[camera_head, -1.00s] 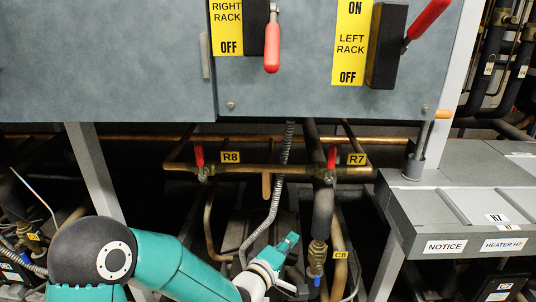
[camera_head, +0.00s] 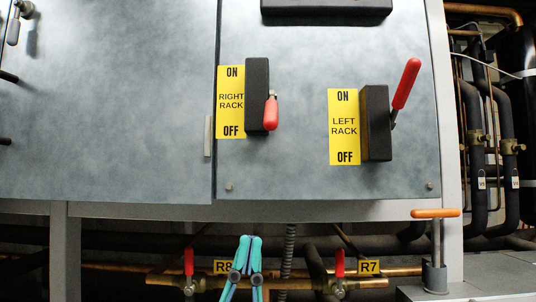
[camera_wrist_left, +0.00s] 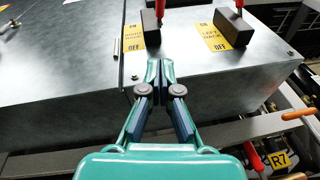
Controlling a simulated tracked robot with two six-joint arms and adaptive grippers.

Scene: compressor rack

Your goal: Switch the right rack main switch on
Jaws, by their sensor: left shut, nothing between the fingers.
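The right rack main switch is a black box (camera_head: 257,75) with a red handle (camera_head: 271,112) pointing down, beside a yellow RIGHT RACK label (camera_head: 231,102) with ON at the top and OFF at the bottom. In the left wrist view, its box (camera_wrist_left: 151,28) and red handle (camera_wrist_left: 160,8) show ahead of the fingertips. My left gripper (camera_head: 248,239) is shut and empty, pointing up below the panel's lower edge, apart from the switch. It also shows in the left wrist view (camera_wrist_left: 160,66). My right gripper is not in view.
The left rack switch (camera_head: 376,123) is to the right, its red handle (camera_head: 406,84) pointing up. Copper pipes with red-handled valves (camera_head: 189,262) run below the grey panel (camera_head: 120,110). An orange handle (camera_head: 435,213) stands at lower right. The panel front around the right switch is clear.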

